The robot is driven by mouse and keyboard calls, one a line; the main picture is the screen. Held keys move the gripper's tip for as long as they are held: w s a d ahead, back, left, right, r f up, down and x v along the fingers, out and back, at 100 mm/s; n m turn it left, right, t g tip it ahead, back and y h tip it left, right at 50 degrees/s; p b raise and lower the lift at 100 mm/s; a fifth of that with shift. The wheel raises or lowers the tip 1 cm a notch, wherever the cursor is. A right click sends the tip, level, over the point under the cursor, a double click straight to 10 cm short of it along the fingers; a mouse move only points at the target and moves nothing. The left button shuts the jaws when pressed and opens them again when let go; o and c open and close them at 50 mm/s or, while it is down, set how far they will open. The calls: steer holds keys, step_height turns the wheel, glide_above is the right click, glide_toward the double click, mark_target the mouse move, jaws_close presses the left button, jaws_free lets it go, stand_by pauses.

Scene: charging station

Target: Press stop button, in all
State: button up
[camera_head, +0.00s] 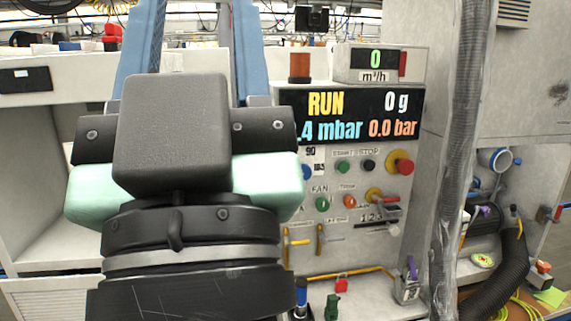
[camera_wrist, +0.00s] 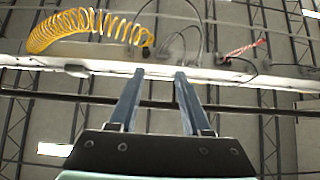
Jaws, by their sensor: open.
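The control panel (camera_head: 350,240) stands ahead, partly hidden by my arm in the head view. Under small lettering that appears to read START and STOP are a green button (camera_head: 343,167) and a black button (camera_head: 369,165). The black one sits under STOP. A large red mushroom button (camera_head: 403,166) on a yellow base is to their right. My gripper (camera_wrist: 160,74) is open, with two blue fingers apart and nothing between them. In the head view it points upward, left of the buttons and apart from them. The wrist view shows no panel.
A display (camera_head: 349,117) reads RUN above the buttons. A grey ribbed hose (camera_head: 461,130) hangs right of the panel, and a black hose (camera_head: 497,275) curves below it. Yellow valve handles (camera_head: 292,242) protrude low on the panel. A coiled yellow hose (camera_wrist: 85,25) hangs overhead.

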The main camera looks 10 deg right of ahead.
jaws_close()
stand_by(1.5)
